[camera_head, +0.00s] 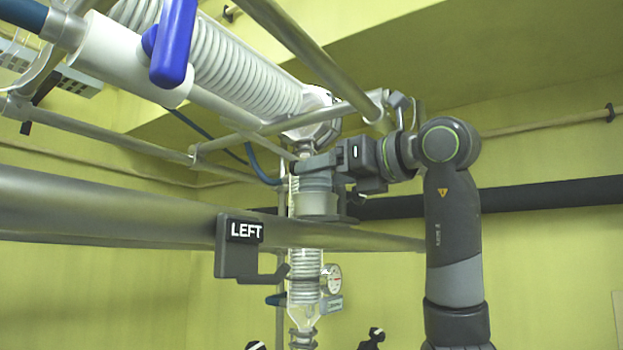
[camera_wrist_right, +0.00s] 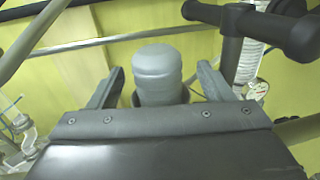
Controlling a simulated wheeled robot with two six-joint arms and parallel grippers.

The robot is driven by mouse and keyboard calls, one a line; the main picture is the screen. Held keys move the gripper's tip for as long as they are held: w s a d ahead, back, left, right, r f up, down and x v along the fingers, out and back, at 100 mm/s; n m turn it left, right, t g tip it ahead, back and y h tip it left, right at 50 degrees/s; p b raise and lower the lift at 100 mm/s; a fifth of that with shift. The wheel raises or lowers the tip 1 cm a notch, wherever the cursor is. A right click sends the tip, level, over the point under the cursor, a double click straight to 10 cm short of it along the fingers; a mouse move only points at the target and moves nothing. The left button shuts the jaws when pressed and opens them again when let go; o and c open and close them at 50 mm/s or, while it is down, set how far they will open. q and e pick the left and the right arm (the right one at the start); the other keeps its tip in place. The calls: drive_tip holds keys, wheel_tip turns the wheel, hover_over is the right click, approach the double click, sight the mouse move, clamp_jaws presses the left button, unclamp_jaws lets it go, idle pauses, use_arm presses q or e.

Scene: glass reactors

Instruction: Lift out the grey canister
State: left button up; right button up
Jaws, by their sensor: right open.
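The grey canister (camera_head: 316,202) stands upright near the middle of the head view, with its lower end at a dark grey ring-like holder (camera_head: 330,219). My right gripper (camera_head: 318,166) reaches in from the right at the canister's upper part. In the right wrist view, the rounded canister (camera_wrist_right: 157,72) stands between the two fingers of my open right gripper (camera_wrist_right: 160,85). A gap shows on each side, so the fingers do not appear to touch it. The canister's lower part is hidden by the gripper body there.
Metal frame bars and a coiled glass condenser (camera_head: 240,70) are above. A glass coil column (camera_head: 304,272) with a gauge (camera_head: 332,279) is below. A dark T-shaped bar (camera_wrist_right: 235,20) is close by.

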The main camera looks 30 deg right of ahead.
drive_tip(key=shift+r, duration=0.1)
drive_tip(key=shift+w+r+p, duration=0.1)
drive_tip(key=shift+r+p, duration=0.05)
drive_tip(key=shift+p, duration=0.3)
drive_tip(key=p+x, duration=0.2)
drive_tip(key=x, duration=0.2)
drive_tip(key=shift+w+a+p, duration=0.1)
drive_tip(key=shift+a+p, duration=0.1)
drive_tip(key=shift+p, duration=0.15)
drive_tip(key=shift+w, duration=0.2)
drive_tip(key=shift+s, duration=0.2)
drive_tip(key=shift+c, duration=0.4)
drive_tip(key=c, duration=1)
use_arm(q)
wheel_tip(320, 180, up, 4)
drive_tip(key=shift+s+d+f, duration=0.1)
drive_tip(key=shift+s+f, duration=0.05)
